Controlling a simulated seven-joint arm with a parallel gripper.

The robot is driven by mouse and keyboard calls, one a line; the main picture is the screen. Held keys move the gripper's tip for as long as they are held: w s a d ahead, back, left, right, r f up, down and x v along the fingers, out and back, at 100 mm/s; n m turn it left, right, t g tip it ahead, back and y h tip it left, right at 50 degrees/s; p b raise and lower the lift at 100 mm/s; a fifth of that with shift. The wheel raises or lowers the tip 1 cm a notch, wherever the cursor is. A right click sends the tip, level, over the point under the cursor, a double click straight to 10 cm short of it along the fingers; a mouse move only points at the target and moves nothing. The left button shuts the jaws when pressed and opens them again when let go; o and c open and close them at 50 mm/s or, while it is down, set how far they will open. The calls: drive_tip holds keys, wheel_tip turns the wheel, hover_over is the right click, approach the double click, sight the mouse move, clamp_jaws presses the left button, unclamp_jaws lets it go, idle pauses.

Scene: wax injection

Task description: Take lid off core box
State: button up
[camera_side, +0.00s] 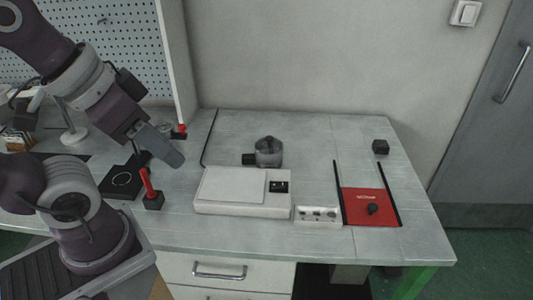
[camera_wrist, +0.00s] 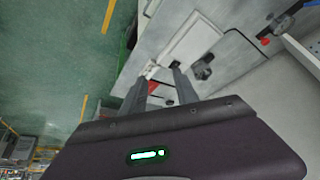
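A low white box (camera_side: 280,209) with a flat, pale raised panel (camera_side: 230,186) stands at the middle of the table; I take it for the core box and its lid, though no label shows. The panel lies flat on the box. The box also shows in the wrist view (camera_wrist: 192,40), beyond my fingers. My gripper (camera_side: 174,154) is in the air, up and to the left of the box. In the wrist view my gripper (camera_wrist: 157,76) has its two fingers apart with nothing held between them.
A grey round part (camera_side: 268,152) with a dark block stands behind the box. A small white block with holes (camera_side: 317,215) and a red plate (camera_side: 371,206) between dark rails are on the right. A red-handled stand (camera_side: 151,192) is left of the box.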

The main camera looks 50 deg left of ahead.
drive_tip(key=shift+o, duration=0.2)
drive_tip(key=o, duration=1.4)
drive_tip(key=shift+c, duration=0.2)
drive_tip(key=m+g+y, duration=0.3)
drive_tip(key=m+y, duration=0.1)
drive_tip(key=m, duration=1.8)
hover_over(269, 142)
drive_tip(key=s+d, duration=0.1)
drive_tip(key=d, duration=0.2)
wheel_tip(269, 142, down, 20)
drive_tip(key=shift+s+a+r, duration=0.1)
drive_tip(key=shift+a+r, duration=0.05)
drive_tip(key=shift+r, duration=0.05)
drive_tip(key=a+f, duration=0.1)
drive_tip(key=f, duration=0.2)
drive_tip(key=w+a+f+m, duration=0.1)
drive_tip(key=f, duration=0.2)
drive_tip(key=w+a+f+m, duration=0.1)
drive_tip(key=f, duration=0.2)
drive_tip(key=shift+a+f, duration=0.25)
drive_tip(key=shift+a, duration=0.1)
